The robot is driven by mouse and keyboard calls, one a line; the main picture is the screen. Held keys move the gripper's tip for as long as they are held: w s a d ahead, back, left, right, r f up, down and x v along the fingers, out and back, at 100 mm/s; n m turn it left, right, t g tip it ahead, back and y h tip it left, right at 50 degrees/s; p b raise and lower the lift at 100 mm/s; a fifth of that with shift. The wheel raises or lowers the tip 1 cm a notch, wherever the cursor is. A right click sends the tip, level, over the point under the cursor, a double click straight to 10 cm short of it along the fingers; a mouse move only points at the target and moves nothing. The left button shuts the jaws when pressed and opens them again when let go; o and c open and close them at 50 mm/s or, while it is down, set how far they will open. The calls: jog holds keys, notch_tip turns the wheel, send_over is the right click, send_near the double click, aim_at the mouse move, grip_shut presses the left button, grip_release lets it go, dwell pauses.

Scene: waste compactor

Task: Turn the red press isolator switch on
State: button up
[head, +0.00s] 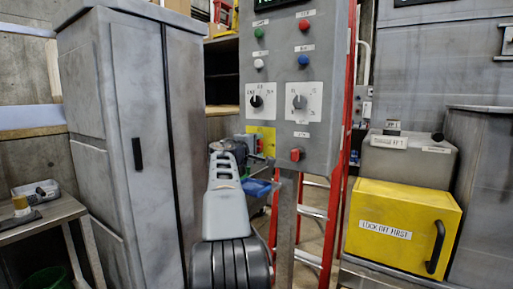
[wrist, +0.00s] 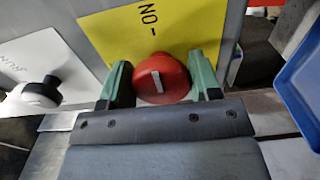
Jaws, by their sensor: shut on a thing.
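The white mark's exact angle is hard to judge. My arm hides much of the switch there.
The grey panel (head: 285,100) carries coloured buttons, two dials and another red knob (head: 296,155). A black-and-white knob (wrist: 40,92) is left of my gripper, and a blue tray (wrist: 302,85) is at right. A yellow box (head: 400,222) stands right of a red ladder (head: 338,195).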

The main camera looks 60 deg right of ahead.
jog(key=o, duration=0.9)
jog(key=shift+a, duration=0.1)
jog(key=a+b, duration=0.1)
jog(key=a, duration=1.2)
jog(key=shift+a, duration=0.3)
